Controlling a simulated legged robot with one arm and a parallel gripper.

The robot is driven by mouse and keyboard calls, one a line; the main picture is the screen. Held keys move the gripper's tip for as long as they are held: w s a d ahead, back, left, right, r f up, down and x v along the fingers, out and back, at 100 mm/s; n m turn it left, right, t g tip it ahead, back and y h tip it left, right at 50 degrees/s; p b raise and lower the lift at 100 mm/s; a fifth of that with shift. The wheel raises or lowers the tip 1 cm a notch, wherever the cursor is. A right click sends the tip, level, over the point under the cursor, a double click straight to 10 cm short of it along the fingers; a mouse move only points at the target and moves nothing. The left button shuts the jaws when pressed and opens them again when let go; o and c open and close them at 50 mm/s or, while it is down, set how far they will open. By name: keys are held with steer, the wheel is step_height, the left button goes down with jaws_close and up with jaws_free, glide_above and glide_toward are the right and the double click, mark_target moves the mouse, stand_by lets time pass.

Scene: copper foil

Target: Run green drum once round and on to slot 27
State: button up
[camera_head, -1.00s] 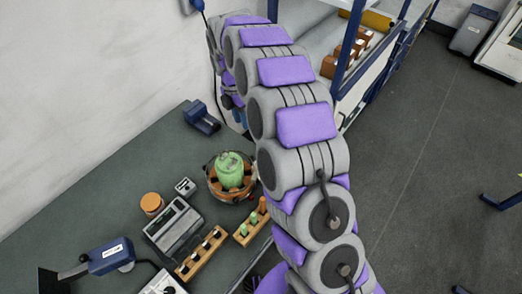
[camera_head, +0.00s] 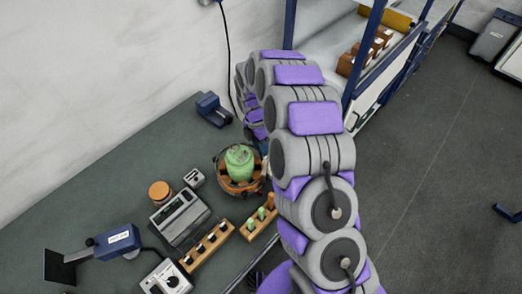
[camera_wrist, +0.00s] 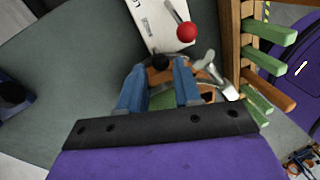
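The green drum (camera_head: 239,160) stands in a round orange-brown holder (camera_head: 243,188) on the bench in the head view. In the wrist view the holder's orange parts (camera_wrist: 150,74) and a patch of green (camera_wrist: 162,102) show between and below my fingers. My gripper (camera_wrist: 160,84) has two blue fingers, set apart with a gap between them. It is over or beside the holder; I cannot tell whether it touches the drum. In the head view my arm mostly hides the gripper. No label reading 27 is readable.
A wooden rack with green and orange pegs (camera_head: 259,223) stands close in front of the holder. A second rack (camera_head: 207,247), a grey device (camera_head: 180,217), an orange jar (camera_head: 160,194) and a red-knobbed lever (camera_wrist: 186,32) are near. Blue-framed shelving (camera_head: 380,70) stands behind.

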steer(key=shift+s+d+f, duration=0.15)
steer(key=shift+f, duration=1)
steer(key=shift+c, duration=0.4)
jaws_close()
